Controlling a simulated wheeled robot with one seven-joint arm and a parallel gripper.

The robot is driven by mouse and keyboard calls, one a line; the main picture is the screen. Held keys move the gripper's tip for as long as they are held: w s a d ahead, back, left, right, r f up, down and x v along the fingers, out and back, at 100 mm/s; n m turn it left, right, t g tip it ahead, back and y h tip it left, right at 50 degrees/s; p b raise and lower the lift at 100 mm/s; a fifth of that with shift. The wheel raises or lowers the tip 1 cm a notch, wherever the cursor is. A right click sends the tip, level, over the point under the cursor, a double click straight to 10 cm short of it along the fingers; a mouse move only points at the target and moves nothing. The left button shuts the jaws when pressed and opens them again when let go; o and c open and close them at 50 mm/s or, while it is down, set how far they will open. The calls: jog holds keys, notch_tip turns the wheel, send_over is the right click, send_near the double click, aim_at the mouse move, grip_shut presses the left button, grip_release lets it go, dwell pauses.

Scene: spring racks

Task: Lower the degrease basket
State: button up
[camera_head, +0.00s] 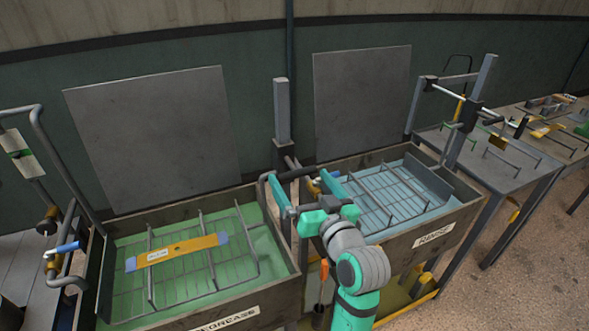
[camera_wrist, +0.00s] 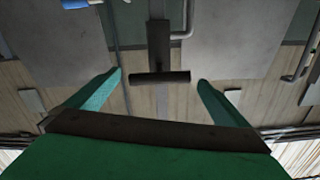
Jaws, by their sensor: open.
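The degrease basket (camera_head: 205,271), a grey wire grid with cross rods, sits inside the left tank, marked DEGREASE (camera_head: 226,319). Green liquid shows around and through its wires; I cannot tell its exact height against the liquid. An orange strip with pale blue ends (camera_head: 178,250) lies on it. A grey post (camera_head: 282,110) stands behind, between the tanks, with a dark handle. My gripper (camera_head: 304,190) is open in front of the post. In the wrist view, a dark T-shaped handle (camera_wrist: 160,77) shows between my open fingers (camera_wrist: 160,80), apart from both.
The rinse tank (camera_head: 437,239) with a similar basket (camera_head: 385,197) stands close to the right of my arm. A table with racks (camera_head: 500,155) is further right. Bent pipes with a blue handle (camera_head: 66,248) stand at the left tank's edge. Grey panels (camera_head: 150,140) rise behind.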

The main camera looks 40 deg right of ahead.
jog(key=shift+x, duration=2.75)
jog(key=shift+s, duration=0.1)
jog(key=shift+c, duration=0.3)
